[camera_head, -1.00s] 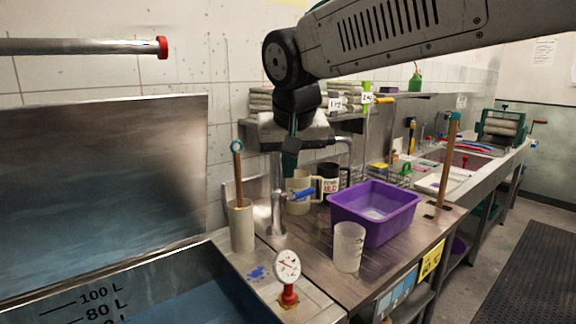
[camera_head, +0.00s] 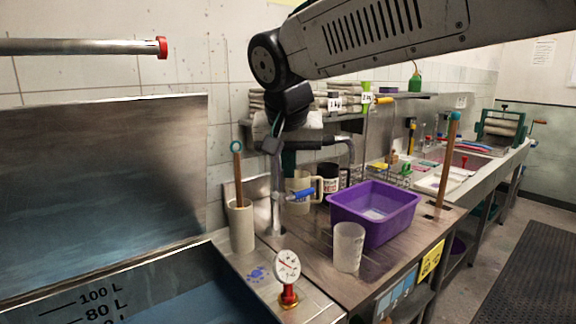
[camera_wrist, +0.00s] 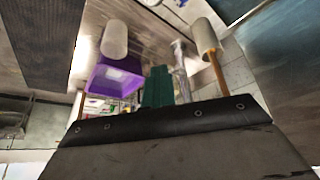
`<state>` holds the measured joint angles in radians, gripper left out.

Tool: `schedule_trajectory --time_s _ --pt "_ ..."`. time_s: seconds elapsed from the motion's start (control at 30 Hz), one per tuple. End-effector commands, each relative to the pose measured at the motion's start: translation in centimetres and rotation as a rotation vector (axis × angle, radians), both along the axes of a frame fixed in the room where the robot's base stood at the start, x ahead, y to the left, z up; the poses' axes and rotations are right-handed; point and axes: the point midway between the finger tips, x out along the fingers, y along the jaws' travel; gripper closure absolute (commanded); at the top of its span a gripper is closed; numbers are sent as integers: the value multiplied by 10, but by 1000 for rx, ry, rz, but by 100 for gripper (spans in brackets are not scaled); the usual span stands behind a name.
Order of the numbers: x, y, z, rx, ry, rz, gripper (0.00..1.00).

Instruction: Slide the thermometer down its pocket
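The thermometer (camera_head: 287,265) has a round white dial with a red needle. It stands upright at the tank's near-right corner in the head view. A red and brass fitting (camera_head: 288,297), which looks like its pocket, is directly under the dial; any stem inside is hidden. My gripper (camera_head: 289,165) hangs above the counter, behind and well above the dial, near the tap. Its green fingers (camera_wrist: 159,86) look together and empty in the wrist view. I cannot make out the thermometer clearly there.
A beige holder (camera_head: 241,226) with a wooden stick stands left of the tap (camera_head: 278,205). A frosted beaker (camera_head: 348,247) and a purple tub (camera_head: 375,213) stand to the right. A beige jug (camera_head: 298,192) is behind. The tank (camera_head: 150,285) is at the front left.

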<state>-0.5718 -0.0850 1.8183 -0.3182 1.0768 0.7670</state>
Motion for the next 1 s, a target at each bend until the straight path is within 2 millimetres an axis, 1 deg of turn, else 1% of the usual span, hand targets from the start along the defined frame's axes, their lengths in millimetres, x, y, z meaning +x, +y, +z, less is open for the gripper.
schedule_trajectory --time_s 0.13,0.3,0.4,0.6,0.67,0.7,1.0 --pt "0 0 0 0 1 -17 100" --pt "1 1 0 -1 1 -160 100" --pt "1 0 0 0 -1 -207 100" --pt "0 0 0 0 0 -212 99" --pt "1 0 0 0 0 -212 83" --pt "1 -1 0 0 0 -212 77" --pt "0 0 2 1 -1 -210 77"
